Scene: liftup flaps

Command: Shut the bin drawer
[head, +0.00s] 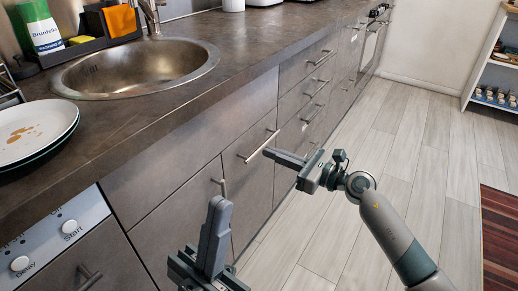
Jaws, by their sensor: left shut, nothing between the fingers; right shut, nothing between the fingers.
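The bin drawer is most likely the tall grey front (247,181) right of the sink cabinet door, with a horizontal bar handle (258,146) near its top. Its front looks about flush with the fronts beside it; I cannot tell if a small gap is left. My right gripper (268,153) is shut and empty, its fingertips pointing left close to the handle's right end; I cannot tell if they touch. My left gripper (220,204) is shut and empty, pointing up in front of the cabinets at the bottom of the view. It hides part of the lower fronts.
The countertop (250,55) with a sink (140,68) and stacked plates (35,133) runs above the fronts. A dishwasher panel (50,243) is at the lower left. Other drawers (308,90) stand further along. The wooden floor (400,140) to the right is clear, with a striped rug (499,235) at the edge.

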